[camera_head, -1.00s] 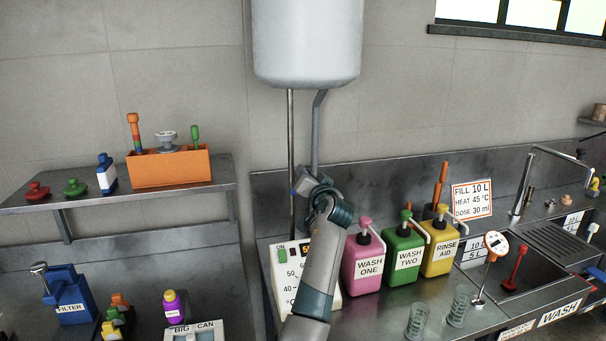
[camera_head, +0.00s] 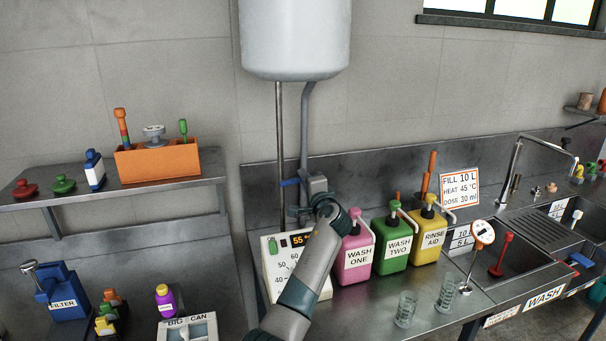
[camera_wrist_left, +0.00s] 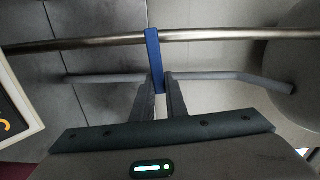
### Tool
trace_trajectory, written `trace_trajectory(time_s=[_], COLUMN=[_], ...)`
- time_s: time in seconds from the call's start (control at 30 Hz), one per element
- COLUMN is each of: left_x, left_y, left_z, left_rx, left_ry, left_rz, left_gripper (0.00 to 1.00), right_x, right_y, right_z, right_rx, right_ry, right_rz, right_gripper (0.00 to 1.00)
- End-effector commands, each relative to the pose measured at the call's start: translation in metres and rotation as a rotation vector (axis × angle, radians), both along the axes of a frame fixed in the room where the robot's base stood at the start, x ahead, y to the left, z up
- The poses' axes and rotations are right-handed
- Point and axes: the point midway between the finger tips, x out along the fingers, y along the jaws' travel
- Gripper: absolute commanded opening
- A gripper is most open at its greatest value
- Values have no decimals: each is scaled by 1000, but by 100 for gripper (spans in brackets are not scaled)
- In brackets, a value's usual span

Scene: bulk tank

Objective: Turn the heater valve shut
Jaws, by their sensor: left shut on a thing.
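The heater valve's blue lever (camera_head: 290,182) sits on the grey pipe (camera_head: 304,130) below the white heater tank (camera_head: 295,38). The lever lies about level, crosswise to the upright pipe. In the left wrist view the blue lever (camera_wrist_left: 154,55) stands across the grey pipe (camera_wrist_left: 215,75) and the steel pipe (camera_wrist_left: 90,42). My left gripper (camera_head: 312,187) is at the lever. Its two fingers (camera_wrist_left: 161,82) are shut on the lever's near end in the left wrist view. The valve body is hidden by the gripper. My right gripper is not in view.
A control box with a lit display (camera_head: 299,240) stands below the valve. Pink (camera_head: 354,258), green (camera_head: 393,245) and yellow (camera_head: 428,237) pump bottles stand to its right. A thin steel pipe (camera_head: 279,130) runs left of the grey pipe. A shelf (camera_head: 205,181) is at the left.

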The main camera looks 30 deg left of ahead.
Motion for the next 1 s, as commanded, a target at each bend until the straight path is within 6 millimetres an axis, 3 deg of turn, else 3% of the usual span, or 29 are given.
trace_trajectory(time_s=[0.7, 0.73, 0.8, 1.0], left_x=[0, 0, 0, 0], left_y=[1, 1, 1, 0], left_z=[-6, -6, -7, -7], left_rx=[74, 74, 73, 72], left_ry=[84, 84, 85, 83], left_rz=[1, 1, 1, 0], left_gripper=[0, 14, 31, 31], right_x=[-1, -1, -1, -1], right_y=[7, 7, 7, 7], right_z=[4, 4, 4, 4], right_rx=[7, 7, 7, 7], right_ry=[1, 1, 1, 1], right_rz=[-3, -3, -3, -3], right_gripper=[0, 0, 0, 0])
